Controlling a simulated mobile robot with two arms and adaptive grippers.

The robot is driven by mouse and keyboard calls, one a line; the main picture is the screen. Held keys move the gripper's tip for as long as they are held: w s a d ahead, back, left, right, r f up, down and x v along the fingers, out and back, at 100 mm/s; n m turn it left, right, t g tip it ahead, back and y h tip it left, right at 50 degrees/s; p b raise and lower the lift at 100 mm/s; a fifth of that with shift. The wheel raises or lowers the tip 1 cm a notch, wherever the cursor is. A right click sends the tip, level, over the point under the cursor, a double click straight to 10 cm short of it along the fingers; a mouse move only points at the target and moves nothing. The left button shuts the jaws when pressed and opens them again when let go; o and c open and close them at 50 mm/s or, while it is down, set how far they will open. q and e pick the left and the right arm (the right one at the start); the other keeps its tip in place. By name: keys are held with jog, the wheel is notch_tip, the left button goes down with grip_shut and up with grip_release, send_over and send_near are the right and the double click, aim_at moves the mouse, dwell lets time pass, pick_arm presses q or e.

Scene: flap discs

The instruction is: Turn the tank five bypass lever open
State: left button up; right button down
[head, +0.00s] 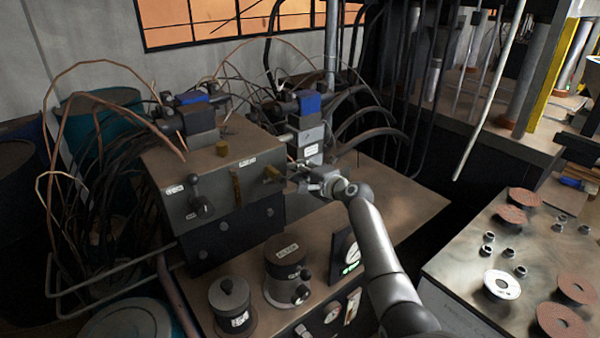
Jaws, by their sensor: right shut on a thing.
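A grey valve block (215,160) stands on the bench at the centre left. On its front are a black ball-ended lever (197,193), an upright brass lever (236,186) and a tilted brass lever (272,174) at the right corner. Their small white labels are too small to read, so I cannot tell which lever is tank five's. My right gripper (297,178) reaches in from the lower right and is shut at the right corner of the block, on the tilted brass lever. The exact grip is small and partly hidden by the fingers. My left gripper is out of view.
Hoses and cables (105,150) crowd the left and back. A table (455,270) with flap discs (560,322) and nuts stands at the right. Bare bench (400,195) lies right of the block.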

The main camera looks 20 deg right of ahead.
jog(key=shift+f, duration=0.1)
jog(key=c, duration=1.1)
grip_release()
jog(key=shift+c, duration=0.2)
jog(key=shift+s, duration=0.1)
jog(key=v, duration=1.1)
jog(key=shift+s+d, duration=0.15)
jog(key=shift+s, duration=0.25)
